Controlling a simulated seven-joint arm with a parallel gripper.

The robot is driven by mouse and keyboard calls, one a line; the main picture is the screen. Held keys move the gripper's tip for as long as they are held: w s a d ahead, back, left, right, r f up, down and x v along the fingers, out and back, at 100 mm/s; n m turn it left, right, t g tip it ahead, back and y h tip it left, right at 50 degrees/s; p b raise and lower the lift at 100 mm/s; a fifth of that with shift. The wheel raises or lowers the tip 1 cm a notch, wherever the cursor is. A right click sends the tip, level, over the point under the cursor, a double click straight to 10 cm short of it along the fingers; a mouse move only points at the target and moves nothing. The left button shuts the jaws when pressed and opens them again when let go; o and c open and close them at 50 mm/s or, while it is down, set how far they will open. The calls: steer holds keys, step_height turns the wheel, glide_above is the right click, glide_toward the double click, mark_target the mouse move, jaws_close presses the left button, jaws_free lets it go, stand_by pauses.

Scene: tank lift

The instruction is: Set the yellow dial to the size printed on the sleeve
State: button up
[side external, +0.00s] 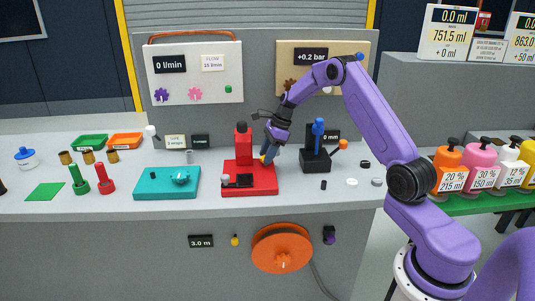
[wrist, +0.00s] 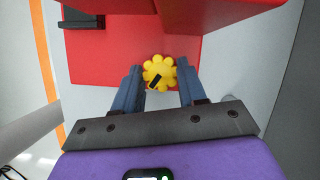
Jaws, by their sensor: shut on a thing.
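The yellow dial (wrist: 160,71) is a lobed knob with a black pointer mark. It is on the red device (side external: 250,178), which has an upright red block and a flat red base. In the wrist view the pointer slants toward the lower left. My gripper (wrist: 160,75) is shut on the dial, with one blue finger on each side of it. In the side view my gripper (side external: 268,154) is at the right of the upright block and hides most of the dial. I cannot make out a sleeve with a printed size.
A teal device (side external: 167,183) stands left of the red one. A black stand with a blue part (side external: 318,145) is close on the right. Two boards with displays (side external: 195,72) stand behind. Small caps (side external: 352,182) lie to the right; the front counter edge is clear.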

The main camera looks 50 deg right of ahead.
steer(key=n+g, duration=0.1)
steer(key=n, duration=0.2)
steer(key=n+g, duration=0.1)
steer(key=n, duration=0.2)
steer(key=shift+w+n, duration=0.15)
steer(key=shift+n, duration=0.15)
stand_by(0.5)
steer(key=o, duration=1.1)
steer(key=shift+c, duration=0.2)
steer(key=shift+r, duration=0.1)
steer(key=v, duration=1.2)
steer(key=shift+w+d, duration=0.25)
steer(key=shift+d, duration=0.05)
